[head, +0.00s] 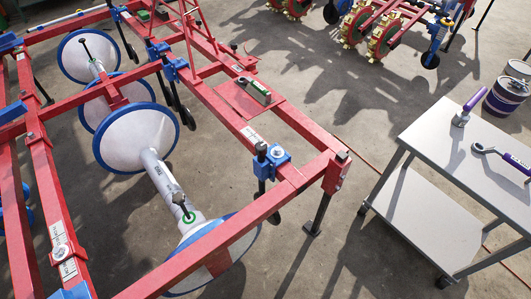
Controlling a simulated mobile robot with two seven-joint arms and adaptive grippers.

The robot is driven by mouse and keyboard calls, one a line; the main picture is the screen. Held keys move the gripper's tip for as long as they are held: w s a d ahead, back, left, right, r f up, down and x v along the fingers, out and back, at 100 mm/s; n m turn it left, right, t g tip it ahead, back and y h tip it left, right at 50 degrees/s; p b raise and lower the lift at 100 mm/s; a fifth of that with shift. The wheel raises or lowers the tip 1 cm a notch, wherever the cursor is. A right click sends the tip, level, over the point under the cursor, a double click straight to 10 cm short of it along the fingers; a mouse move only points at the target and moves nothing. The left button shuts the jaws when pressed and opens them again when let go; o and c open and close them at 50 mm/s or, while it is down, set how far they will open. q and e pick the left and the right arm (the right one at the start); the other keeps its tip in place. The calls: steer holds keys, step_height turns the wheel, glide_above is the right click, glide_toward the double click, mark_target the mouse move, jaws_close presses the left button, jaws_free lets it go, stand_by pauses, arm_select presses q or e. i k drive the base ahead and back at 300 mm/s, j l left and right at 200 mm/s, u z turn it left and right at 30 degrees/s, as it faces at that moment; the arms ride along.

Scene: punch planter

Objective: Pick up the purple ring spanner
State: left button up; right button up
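The purple ring spanner (516,163) lies on the top of the grey cart (436,133) at the right. Its metal ring end points left and its purple handle runs to the right, near the picture's edge. A second purple-handled tool (474,100) stands or leans farther back on the same cart top, with its metal end down; I cannot tell its exact kind. Neither of my grippers shows in the head view.
The red planter frame (290,114) with white, blue-rimmed discs (136,137) fills the left and middle. Paint cans (507,95) stand behind the cart. Clear floor (340,95) lies between frame and cart.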

mark_target(513, 161)
steer(key=z, duration=1.6)
